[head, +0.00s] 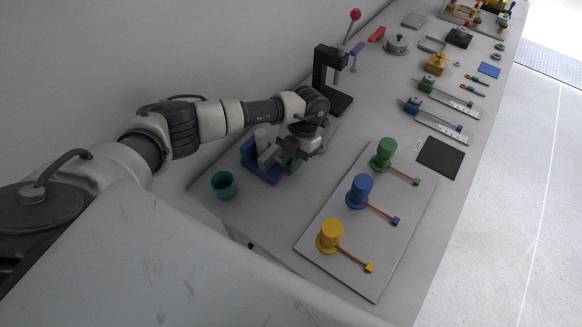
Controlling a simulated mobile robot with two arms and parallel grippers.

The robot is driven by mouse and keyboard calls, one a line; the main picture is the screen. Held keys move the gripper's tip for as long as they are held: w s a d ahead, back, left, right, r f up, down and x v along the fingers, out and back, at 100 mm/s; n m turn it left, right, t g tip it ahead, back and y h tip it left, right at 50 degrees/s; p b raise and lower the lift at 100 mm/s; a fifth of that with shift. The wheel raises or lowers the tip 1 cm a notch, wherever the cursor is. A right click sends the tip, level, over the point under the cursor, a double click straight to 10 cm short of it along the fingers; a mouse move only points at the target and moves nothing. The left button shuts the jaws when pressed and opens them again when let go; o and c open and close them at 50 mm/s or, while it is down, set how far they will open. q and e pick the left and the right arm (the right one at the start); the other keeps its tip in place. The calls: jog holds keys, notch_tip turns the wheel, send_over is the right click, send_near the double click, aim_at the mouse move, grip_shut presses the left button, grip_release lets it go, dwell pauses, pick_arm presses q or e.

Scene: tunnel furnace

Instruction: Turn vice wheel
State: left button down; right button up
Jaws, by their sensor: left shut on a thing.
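The vice (250,157) stands near the left end of the table, with a blue body and light grey upright blocks. My left arm reaches in from the left over the vice. My left gripper (291,158) points down at the right side of the vice and is shut on the vice wheel. The gripper and wrist hide most of the wheel, so its shape and angle cannot be told. My right gripper is not in view.
A teal cup (223,184) stands left of the vice. A black press (328,80) with a red-knobbed lever stands behind it. A grey board (330,232) with green, blue and yellow cylinders lies to the right. Several small fixtures fill the far table.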

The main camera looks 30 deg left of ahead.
pick_arm(q)
jog(key=shift+w+f+g+b, duration=0.15)
jog(key=shift+g+b, duration=0.85)
jog(key=shift+b, duration=0.2)
jog(key=c, duration=1.1)
grip_release()
jog(key=b+v, duration=0.2)
jog(key=v, duration=0.3)
jog(key=shift+w+d+f, duration=0.1)
jog(key=shift+d+f, duration=0.05)
jog(key=shift+v, duration=3)
